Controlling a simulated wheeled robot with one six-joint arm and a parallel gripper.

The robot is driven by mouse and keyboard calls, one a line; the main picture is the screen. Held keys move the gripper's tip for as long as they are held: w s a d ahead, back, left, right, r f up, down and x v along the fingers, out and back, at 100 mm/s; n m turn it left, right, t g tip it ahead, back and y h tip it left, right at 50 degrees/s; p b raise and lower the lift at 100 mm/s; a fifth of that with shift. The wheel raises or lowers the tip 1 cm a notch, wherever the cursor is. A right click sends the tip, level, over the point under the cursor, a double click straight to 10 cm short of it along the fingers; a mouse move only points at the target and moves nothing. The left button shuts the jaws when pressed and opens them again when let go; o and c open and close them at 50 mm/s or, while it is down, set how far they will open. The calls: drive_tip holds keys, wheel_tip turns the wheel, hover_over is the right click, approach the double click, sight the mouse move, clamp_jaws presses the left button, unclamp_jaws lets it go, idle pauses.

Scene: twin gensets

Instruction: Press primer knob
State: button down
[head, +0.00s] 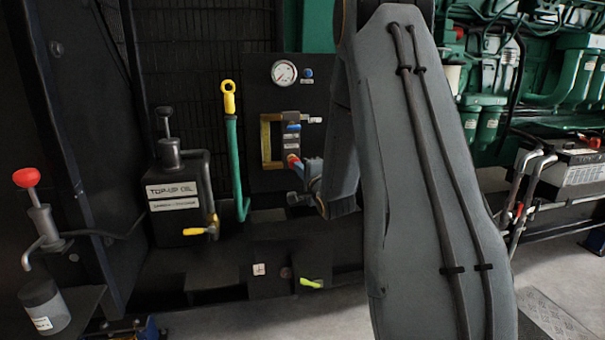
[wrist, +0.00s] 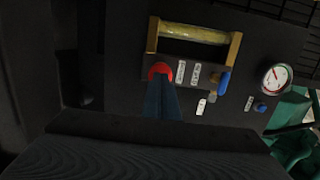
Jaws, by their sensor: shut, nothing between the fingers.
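A round red knob (wrist: 160,70) sits on the dark panel below a yellow sight glass (wrist: 193,33) with brass ends. In the head view the red knob (head: 292,159) shows small, partly covered by my gripper. My gripper (wrist: 161,82) is shut and empty, its blue fingers pointing at the knob. The fingertips overlap the knob's lower edge in the wrist view; I cannot tell whether they touch it. In the head view my gripper (head: 298,166) is at the panel, just below the sight glass (head: 266,142).
A blue knob (wrist: 224,82) and a pressure gauge (wrist: 275,77) are beside it.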

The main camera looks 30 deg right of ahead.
idle(0.3)
drive_tip(key=shift+w+d+r, duration=0.1)
drive_tip(key=shift+w+d, duration=0.1)
drive_tip(key=shift+w, duration=0.45)
drive_tip(key=shift+w+d, duration=0.2)
drive_tip(key=shift+w, duration=0.4)
drive_tip(key=shift+p, duration=0.35)
drive_tip(key=s+a+p, duration=0.2)
drive_tip(key=s+p, duration=0.1)
drive_tip(key=s, duration=1.1)
drive_tip(key=shift+a, duration=0.1)
